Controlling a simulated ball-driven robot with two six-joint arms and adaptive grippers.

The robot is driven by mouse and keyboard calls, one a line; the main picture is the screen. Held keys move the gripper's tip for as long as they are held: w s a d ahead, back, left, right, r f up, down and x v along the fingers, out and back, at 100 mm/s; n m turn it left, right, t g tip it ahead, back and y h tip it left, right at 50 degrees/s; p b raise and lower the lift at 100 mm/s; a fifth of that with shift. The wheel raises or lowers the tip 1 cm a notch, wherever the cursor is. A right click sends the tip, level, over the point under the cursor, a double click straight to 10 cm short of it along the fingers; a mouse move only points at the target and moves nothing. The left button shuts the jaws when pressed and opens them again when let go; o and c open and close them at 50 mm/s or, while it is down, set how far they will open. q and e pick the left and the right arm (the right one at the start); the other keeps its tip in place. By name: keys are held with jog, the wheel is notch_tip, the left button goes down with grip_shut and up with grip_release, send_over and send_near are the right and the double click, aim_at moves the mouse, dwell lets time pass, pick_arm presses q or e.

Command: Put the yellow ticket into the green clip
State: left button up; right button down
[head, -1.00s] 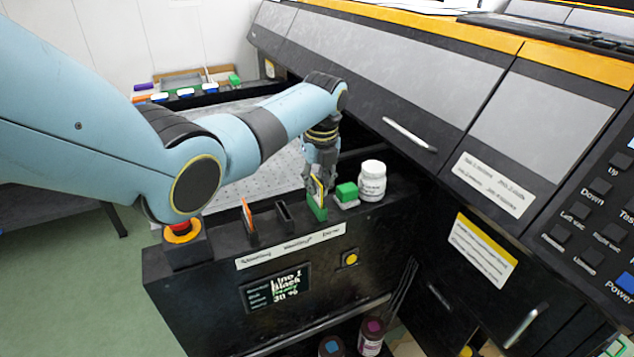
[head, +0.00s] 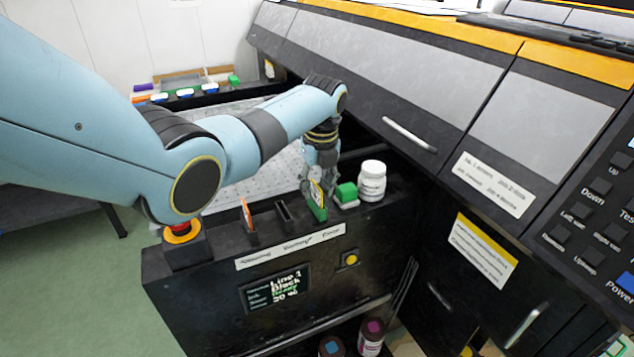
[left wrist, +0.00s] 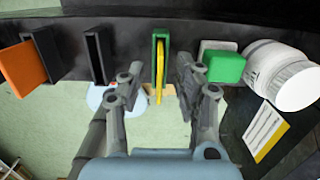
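The yellow ticket (head: 315,192) stands in the green clip (head: 319,212) on the black ledge. In the left wrist view the ticket (left wrist: 159,82) shows edge-on, with one end inside the slot of the green clip (left wrist: 160,43). My left gripper (head: 318,184) is at the ticket. In the left wrist view its two fingers (left wrist: 158,74) are spread on either side of the ticket, with a gap on each side. The ticket leans slightly. My right gripper is not in view.
Left of the green clip are an empty black slot holder (head: 284,214) and a holder with an orange ticket (head: 248,216). Close on the right are a green-topped block (head: 346,191) and a white bottle (head: 372,181). A red stop button (head: 182,232) sits at the left end.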

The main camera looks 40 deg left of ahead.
pick_arm(q)
notch_tip(320, 180, up, 12)
jog(key=d, duration=0.1)
jog(key=shift+s+d, duration=0.15)
jog(key=shift+s, duration=0.15)
jog(key=shift+f, duration=0.1)
dwell(0.3)
